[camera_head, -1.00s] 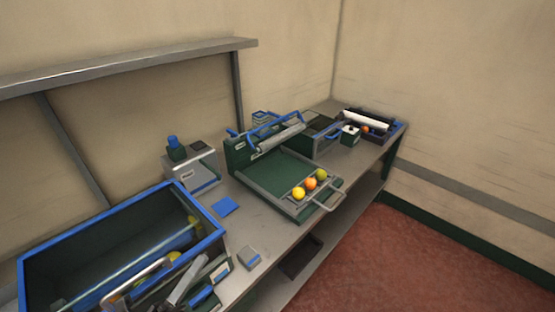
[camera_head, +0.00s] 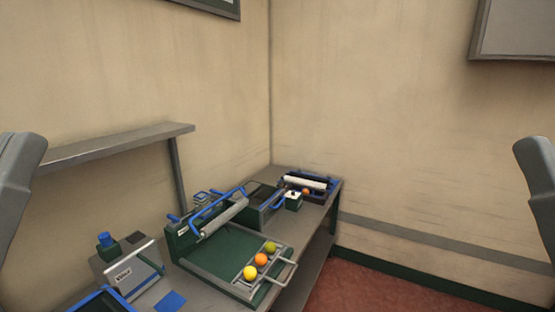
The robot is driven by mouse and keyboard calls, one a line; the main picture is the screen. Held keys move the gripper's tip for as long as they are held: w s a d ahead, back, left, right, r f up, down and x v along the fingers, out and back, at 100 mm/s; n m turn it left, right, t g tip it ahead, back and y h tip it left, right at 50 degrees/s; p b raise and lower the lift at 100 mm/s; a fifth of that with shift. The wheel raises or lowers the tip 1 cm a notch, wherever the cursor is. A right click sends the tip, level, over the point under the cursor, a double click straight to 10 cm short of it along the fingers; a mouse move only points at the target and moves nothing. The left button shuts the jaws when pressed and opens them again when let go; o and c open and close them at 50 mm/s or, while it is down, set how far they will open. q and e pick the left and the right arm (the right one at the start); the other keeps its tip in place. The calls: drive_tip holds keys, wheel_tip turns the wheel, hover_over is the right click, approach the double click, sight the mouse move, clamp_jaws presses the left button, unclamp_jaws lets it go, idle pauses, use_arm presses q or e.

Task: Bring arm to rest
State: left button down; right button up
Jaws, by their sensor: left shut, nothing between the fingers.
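Grey parts of my two arms show at the left edge and the right edge of the head view, both raised above the bench. No gripper fingers can be made out on either side.
The bench (camera_head: 205,296) runs along the left wall to the corner. A grey device (camera_head: 133,275), a blue square (camera_head: 170,302) and a blue-rimmed bin (camera_head: 103,300) are nearer. A tray with a white roller (camera_head: 305,182) stands at the far end. A shelf (camera_head: 115,146) hangs above.

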wheel_tip(320, 180, up, 25)
drive_tip(key=p, duration=2.2)
